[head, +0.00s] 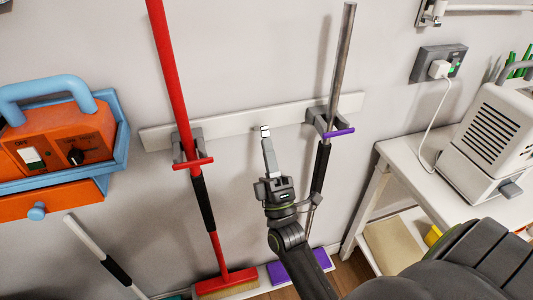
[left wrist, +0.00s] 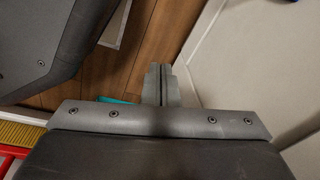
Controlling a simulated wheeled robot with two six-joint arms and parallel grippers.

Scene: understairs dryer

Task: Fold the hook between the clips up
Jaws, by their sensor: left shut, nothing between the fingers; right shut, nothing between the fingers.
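A pale rail (head: 225,122) is fixed to the wall. The hook cannot be told apart there; the small pale piece at the tips may be hook or fingertip. Whether they touch is unclear. My left gripper (left wrist: 158,82) is shut and empty in the left wrist view, above the wooden floor; the head view does not show it.
A white table (head: 430,170) with a pale appliance (head: 490,130) stands at right. A white cable (head: 433,120) hangs from the socket.

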